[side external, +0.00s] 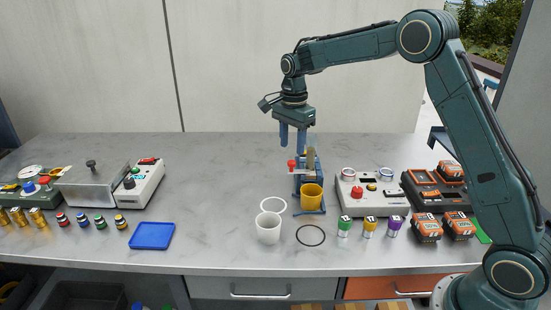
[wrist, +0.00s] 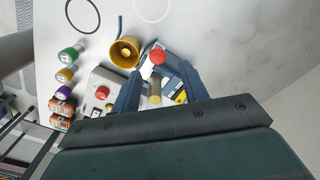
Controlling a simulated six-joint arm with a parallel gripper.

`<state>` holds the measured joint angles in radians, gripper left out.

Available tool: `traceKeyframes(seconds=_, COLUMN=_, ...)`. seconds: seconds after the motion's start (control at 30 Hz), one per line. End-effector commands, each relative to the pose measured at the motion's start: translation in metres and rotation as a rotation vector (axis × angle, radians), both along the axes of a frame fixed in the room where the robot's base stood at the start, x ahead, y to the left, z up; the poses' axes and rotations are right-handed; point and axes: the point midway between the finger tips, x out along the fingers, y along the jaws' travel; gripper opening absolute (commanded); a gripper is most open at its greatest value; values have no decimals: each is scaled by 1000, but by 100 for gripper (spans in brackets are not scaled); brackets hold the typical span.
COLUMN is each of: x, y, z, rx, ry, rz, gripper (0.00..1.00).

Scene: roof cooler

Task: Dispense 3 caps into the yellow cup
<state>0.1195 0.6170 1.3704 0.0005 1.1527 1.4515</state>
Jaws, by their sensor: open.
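The yellow cup (side external: 312,196) stands at the foot of a blue dispenser (side external: 308,165) on the counter; it also shows in the wrist view (wrist: 125,52). The dispenser has a red knob (side external: 291,163) at its left side, also seen in the wrist view (wrist: 157,57). My gripper (side external: 292,143) is open and points down above the dispenser. In the wrist view its fingers (wrist: 158,98) lie on either side of the dispenser's upper part, apparently with nothing held. The caps cannot be made out, and the inside of the cup is only partly visible.
A white cup (side external: 268,229) stands left of the yellow cup, near a white ring. A black ring (side external: 310,235) lies in front. A grey control box (side external: 370,192) and several coloured canisters stand to the right. A blue tray (side external: 152,236) lies left; the counter's middle is clear.

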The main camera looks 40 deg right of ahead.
Motion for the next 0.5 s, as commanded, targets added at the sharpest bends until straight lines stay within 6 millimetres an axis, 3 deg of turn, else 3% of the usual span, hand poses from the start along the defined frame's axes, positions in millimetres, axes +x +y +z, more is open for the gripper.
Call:
traceKeyframes(seconds=0.3, x=1, y=-1, z=56, rx=-1, ry=-6, rz=-1, gripper=44)
traceKeyframes(seconds=0.5, x=1, y=-1, z=80, rx=-1, ry=-4, rz=-2, gripper=44)
